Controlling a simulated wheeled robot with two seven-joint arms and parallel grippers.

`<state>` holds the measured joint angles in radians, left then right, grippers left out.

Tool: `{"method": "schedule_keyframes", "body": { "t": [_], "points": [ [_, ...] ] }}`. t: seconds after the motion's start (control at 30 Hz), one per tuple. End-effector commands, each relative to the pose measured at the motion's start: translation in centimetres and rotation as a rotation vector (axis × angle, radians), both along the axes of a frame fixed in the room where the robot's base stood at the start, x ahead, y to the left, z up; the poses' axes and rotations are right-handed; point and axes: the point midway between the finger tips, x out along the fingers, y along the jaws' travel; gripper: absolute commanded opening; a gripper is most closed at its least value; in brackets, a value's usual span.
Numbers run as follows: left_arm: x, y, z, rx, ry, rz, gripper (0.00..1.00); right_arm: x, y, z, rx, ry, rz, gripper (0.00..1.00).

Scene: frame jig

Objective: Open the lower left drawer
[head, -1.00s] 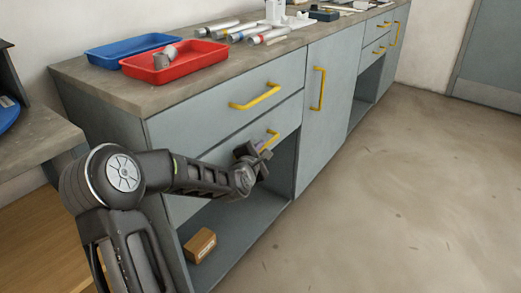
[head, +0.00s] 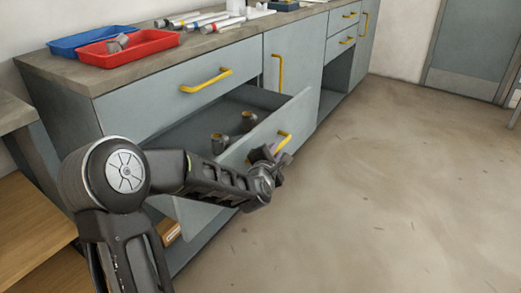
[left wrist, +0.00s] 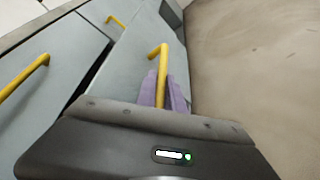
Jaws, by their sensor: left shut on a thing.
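The lower left drawer (head: 262,138) stands well out from the grey cabinet in the head view. Its yellow handle (head: 284,141) is partly hidden by my left gripper (head: 274,157), which is shut on it. In the left wrist view the yellow handle (left wrist: 161,75) runs down between purple finger pads. Two dark grey pipe fittings (head: 221,141) stand inside the drawer. My right gripper is not in view.
The closed upper drawer has a yellow handle (head: 206,81). A red tray (head: 128,49) and a blue tray (head: 83,42) stand on the worktop (head: 70,72). A brown box (head: 172,233) sits in the shelf below. Floor to the right is clear.

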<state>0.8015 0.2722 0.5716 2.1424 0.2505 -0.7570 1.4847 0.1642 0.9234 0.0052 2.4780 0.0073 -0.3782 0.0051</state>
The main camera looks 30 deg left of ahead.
Motion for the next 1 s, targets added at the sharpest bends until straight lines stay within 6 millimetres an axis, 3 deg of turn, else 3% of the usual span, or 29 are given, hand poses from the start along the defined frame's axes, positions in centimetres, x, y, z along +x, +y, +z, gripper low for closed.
{"method": "schedule_keyframes", "body": {
  "t": [0.1, 0.23, 0.7, 0.73, 1.0],
  "points": [
    [0.0, -2.2, -0.3, -0.002, 0.003, -0.006, 0.00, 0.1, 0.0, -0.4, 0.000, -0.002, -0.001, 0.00],
    [0.1, -3.5, -0.2, -0.001, 0.003, -0.004, 0.00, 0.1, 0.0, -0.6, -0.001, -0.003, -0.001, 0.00],
    [0.0, -4.2, -0.2, -0.001, 0.003, 0.000, 0.00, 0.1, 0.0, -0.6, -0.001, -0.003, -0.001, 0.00],
    [0.0, -4.2, -0.2, -0.001, 0.003, 0.000, 0.13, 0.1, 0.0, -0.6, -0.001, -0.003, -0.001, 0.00],
    [0.1, -4.1, -0.1, 0.000, 0.001, 0.000, 0.34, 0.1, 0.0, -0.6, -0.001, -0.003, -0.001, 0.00]
  ]
}}
